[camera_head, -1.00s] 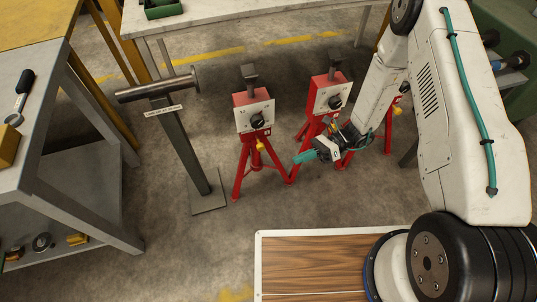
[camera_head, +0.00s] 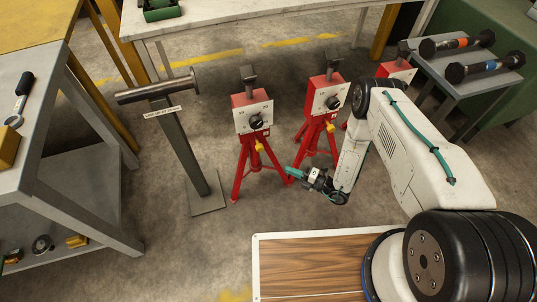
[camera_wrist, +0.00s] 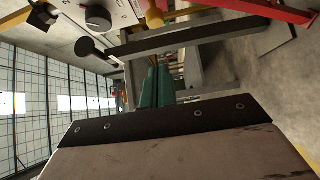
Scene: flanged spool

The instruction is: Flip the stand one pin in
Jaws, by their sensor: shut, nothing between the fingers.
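Three red tripod stands have white-faced boxes with black knobs: a left one (camera_head: 252,112), a middle one (camera_head: 325,97) and a right one (camera_head: 397,71) partly hidden by my arm. A yellow pin-like part (camera_head: 260,147) hangs below the left stand's box. My gripper (camera_head: 289,172) is shut and empty, its teal fingers low at the right side of the left stand, in front of the middle one. In the wrist view the teal fingers (camera_wrist: 155,88) point towards a yellow part (camera_wrist: 154,18) beside a black knob (camera_wrist: 98,18). I cannot tell whether they touch anything.
A grey post with a metal crossbar (camera_head: 160,92) stands left of the stands. A grey workbench (camera_head: 35,95) is at far left, a white table (camera_head: 240,22) behind. Dumbbells (camera_head: 485,67) lie on a rack at right. In the wrist view a dark bar (camera_wrist: 195,38) crosses beyond the fingers.

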